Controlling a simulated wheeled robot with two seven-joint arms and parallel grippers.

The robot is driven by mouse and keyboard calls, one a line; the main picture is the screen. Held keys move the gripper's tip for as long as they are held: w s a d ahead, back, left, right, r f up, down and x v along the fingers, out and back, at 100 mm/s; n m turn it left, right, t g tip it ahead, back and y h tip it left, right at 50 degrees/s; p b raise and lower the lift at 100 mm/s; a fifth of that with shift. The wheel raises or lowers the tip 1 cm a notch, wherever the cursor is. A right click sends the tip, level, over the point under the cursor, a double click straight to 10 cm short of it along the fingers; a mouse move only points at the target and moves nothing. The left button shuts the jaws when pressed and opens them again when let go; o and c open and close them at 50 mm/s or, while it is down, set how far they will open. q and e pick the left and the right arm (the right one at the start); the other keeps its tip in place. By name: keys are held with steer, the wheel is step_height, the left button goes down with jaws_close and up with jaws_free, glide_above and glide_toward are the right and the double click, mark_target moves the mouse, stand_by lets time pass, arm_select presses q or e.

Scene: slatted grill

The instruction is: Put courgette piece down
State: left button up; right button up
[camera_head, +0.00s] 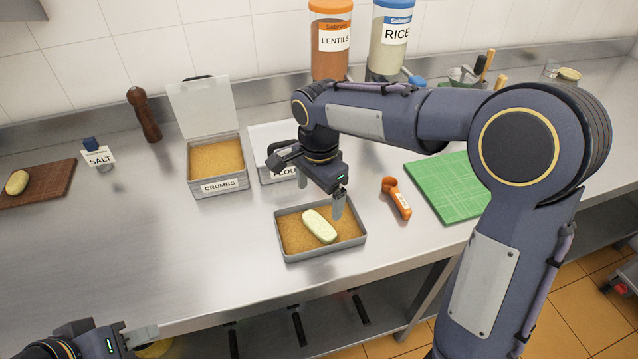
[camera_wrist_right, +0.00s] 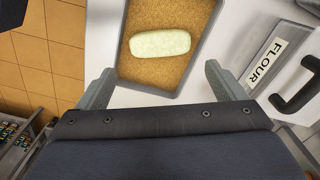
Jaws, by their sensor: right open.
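A pale green courgette piece (camera_head: 320,226) lies on the brown crumbs in a shallow grey tray (camera_head: 290,257) at the front of the counter. In the right wrist view the courgette piece (camera_wrist_right: 160,43) lies across the tray (camera_wrist_right: 188,96), beyond my fingertips. My right gripper (camera_head: 320,194) is open above the tray, its fingers apart and empty; it also shows in the right wrist view (camera_wrist_right: 162,82). The two fingers do not touch the piece. My left gripper (camera_head: 140,338) is at the lower left, away from the tray; its jaw opening is not clear.
A crumbs box (camera_head: 217,189) with raised lid and a flour box (camera_head: 270,176), partly hidden by my right arm, stand behind the tray. An orange tool (camera_head: 397,199) and green board (camera_head: 440,188) lie right. A wooden board (camera_head: 40,184) holds another piece.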

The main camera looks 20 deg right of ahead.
steer(key=s+d+r+n+t+y, duration=0.25)
steer(key=s+d+r+n, duration=0.35)
steer(key=s, duration=0.5)
steer(key=s+f+n+t, duration=0.1)
steer(key=s+f+n, duration=0.1)
steer(key=s, duration=0.3)
steer(key=s+d+f+n+t+y, duration=0.1)
steer(key=s+f+n+t, duration=0.1)
steer(key=s, duration=0.4)
steer(key=shift+d+n, duration=0.25)
steer(key=shift+n, duration=0.45)
